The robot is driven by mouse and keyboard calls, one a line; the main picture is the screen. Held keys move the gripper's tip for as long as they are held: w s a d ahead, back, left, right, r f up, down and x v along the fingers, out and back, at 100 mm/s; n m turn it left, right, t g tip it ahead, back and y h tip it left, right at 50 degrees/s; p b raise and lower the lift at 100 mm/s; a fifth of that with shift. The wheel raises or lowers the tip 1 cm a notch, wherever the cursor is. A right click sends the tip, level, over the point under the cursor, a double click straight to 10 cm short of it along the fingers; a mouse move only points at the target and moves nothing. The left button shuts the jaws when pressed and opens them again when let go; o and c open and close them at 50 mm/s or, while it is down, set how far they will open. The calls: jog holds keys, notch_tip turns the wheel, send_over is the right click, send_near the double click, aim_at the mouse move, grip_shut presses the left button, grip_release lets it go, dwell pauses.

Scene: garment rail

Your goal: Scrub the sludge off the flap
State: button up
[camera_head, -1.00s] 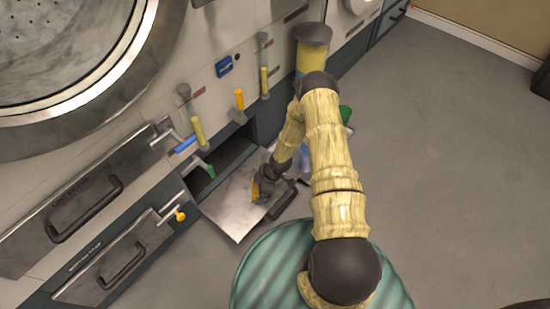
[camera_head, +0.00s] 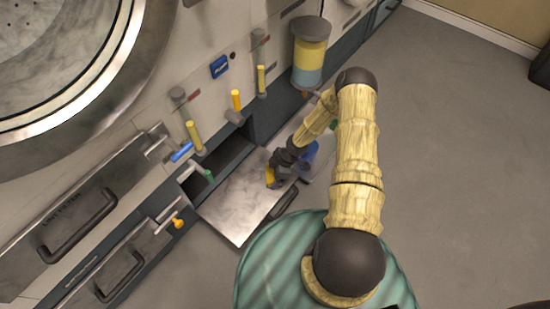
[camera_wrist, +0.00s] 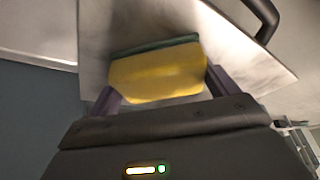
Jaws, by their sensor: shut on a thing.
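The metal flap (camera_head: 238,205) is hinged down and open at the bottom of the machine, with a dark handle (camera_head: 284,203) along its outer edge. Faint grey smears show on its surface; I cannot tell how much of this is sludge. My gripper (camera_head: 274,172) is over the flap's right part. It is shut on a yellow sponge with a dark green scouring side, and the sponge (camera_wrist: 160,78) lies between both fingers in the wrist view. The green side faces the flap (camera_wrist: 225,35), apparently at or very near its surface. The patch under the sponge is hidden.
A dark opening (camera_head: 232,155) lies behind the flap. Yellow-handled levers (camera_head: 194,136) and a yellow-and-blue canister (camera_head: 311,58) project from the machine front. Closed drawers with handles (camera_head: 80,225) stand at left. A blue object (camera_head: 309,156) sits beside my gripper. Floor (camera_head: 450,150) at right is clear.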

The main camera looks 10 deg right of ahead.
notch_tip(320, 180, up, 3)
jog(key=shift+a+f+p, duration=0.1)
jog(key=shift+p, duration=0.75)
notch_tip(320, 180, up, 2)
jog(key=shift+r+p, duration=0.15)
jog(key=shift+p, duration=0.75)
jog(key=shift+r+p, duration=1.25)
jog(key=shift+r, duration=0.3)
jog(key=w+d+r+m+t+h+p, duration=0.1)
jog(key=r+m+h, duration=0.1)
jog(key=r+m, duration=0.6)
jog(key=w+d+r+m+t+h+p, duration=0.1)
jog(key=r+m, duration=0.7)
jog(key=r, duration=1.1)
jog(key=shift+d+r+t+h+p, duration=0.15)
jog(key=shift+d+t+h+p, duration=0.55)
jog(key=shift+t+p, duration=0.1)
jog(key=shift+w, duration=0.1)
